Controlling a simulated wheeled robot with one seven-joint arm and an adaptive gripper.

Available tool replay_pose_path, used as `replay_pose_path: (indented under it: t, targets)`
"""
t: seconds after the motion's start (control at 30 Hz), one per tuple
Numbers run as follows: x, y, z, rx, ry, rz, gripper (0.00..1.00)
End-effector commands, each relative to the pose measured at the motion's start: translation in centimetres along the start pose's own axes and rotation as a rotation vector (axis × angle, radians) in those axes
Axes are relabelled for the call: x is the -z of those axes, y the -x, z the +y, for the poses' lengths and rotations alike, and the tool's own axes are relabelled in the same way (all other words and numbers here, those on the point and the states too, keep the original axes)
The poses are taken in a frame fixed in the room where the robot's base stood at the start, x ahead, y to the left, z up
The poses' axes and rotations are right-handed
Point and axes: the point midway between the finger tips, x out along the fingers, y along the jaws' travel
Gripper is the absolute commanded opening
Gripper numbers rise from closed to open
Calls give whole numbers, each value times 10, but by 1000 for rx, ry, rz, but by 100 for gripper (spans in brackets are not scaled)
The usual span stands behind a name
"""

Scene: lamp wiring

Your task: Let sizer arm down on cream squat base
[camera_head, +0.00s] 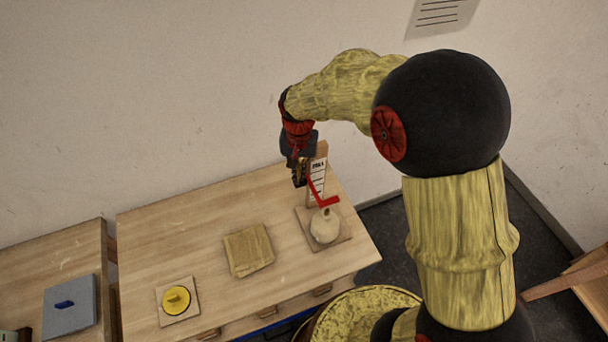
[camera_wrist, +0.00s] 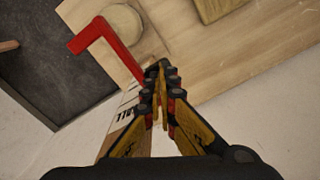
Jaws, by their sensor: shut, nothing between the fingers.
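The red sizer arm (camera_head: 329,202) is a bent bar that slants out from the upright scale board (camera_head: 318,176). Its hooked end shows near the top of the cream squat base (camera_head: 325,228); I cannot tell whether they touch. The base stands on a square wooden plate (camera_head: 342,236). In the wrist view the red arm (camera_wrist: 105,36) runs from near my fingertips towards the cream base (camera_wrist: 123,24), with its hooked end at the left. My gripper (camera_head: 299,181) is shut and empty beside the board; its closed fingertips also show in the wrist view (camera_wrist: 160,80).
A folded tan cloth or pad (camera_head: 248,250) lies mid-table. A yellow round piece (camera_head: 176,299) sits on a small board at the front left. A grey-blue block (camera_head: 70,306) is on the left table. The wall stands close behind the table.

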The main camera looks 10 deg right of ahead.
Motion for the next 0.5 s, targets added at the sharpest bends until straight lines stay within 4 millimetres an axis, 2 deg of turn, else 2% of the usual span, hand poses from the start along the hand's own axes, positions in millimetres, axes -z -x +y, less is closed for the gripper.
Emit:
replay_pose_path:
  t: [0.5]
  targets:
    - [0,-20,0,0,0,-1,0]
